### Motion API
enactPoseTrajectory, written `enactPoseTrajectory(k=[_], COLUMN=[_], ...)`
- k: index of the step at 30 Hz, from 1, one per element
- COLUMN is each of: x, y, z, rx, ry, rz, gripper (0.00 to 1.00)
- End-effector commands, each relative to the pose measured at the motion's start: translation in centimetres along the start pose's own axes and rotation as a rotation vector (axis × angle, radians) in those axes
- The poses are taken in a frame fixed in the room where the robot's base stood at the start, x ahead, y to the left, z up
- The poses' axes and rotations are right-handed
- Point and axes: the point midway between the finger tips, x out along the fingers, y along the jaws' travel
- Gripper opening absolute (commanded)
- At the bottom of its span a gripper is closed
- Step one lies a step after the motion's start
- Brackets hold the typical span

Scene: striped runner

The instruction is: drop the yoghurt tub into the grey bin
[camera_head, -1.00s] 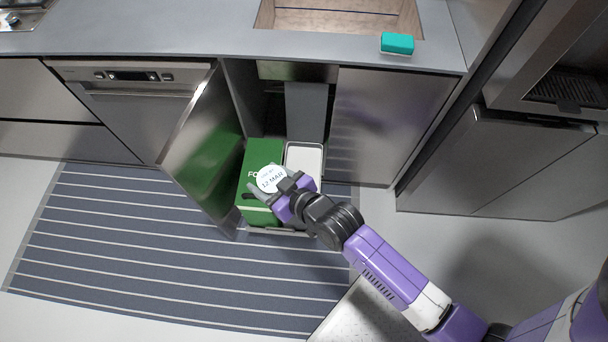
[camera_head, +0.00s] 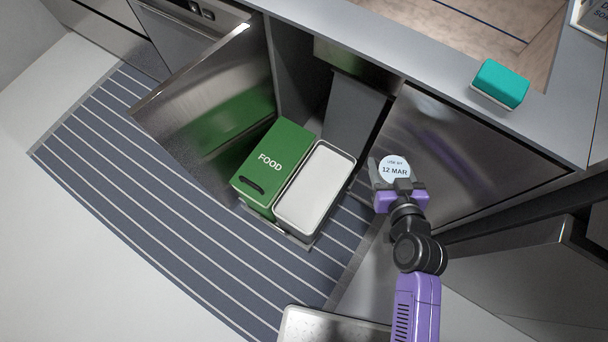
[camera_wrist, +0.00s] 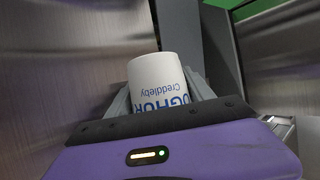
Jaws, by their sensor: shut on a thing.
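The yoghurt tub (camera_head: 394,165) is held in my gripper (camera_head: 391,180), its white round top reading "use by 12 MAR". In the wrist view the white tub (camera_wrist: 157,80) with blue lettering sits between the two fingers. The grey bin (camera_head: 288,216) stands in front of the open cupboard, pulled out beside the green bin. Its pale inside or top (camera_head: 316,186) faces up; I cannot tell whether that is a lid or a liner. The tub is to the right of the grey bin in the head view, in front of the shut cupboard door.
The green bin marked "FOOD" (camera_head: 272,160) touches or nearly touches the grey bin's left side. An open steel cupboard door (camera_head: 205,100) stands left of the bins. The shut door (camera_head: 470,160) is right. A teal sponge (camera_head: 501,84) lies on the worktop.

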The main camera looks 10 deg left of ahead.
Motion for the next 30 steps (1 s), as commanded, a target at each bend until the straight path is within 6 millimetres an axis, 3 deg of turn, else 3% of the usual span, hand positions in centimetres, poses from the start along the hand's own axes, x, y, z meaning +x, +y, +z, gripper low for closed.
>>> enactPoseTrajectory(k=[1,15,24,30], x=[1.8,9.9,12.9,13.4], y=[-0.9,-9.3,-14.6,-16.2], z=[2.0,9.0,11.9,12.4], rx=[-0.014,-0.158,-0.244,-0.271], ry=[0.003,0.005,0.004,0.002], rz=[-0.030,-0.324,-0.504,-0.561], gripper=[0.12,0.12,0.12,0.12])
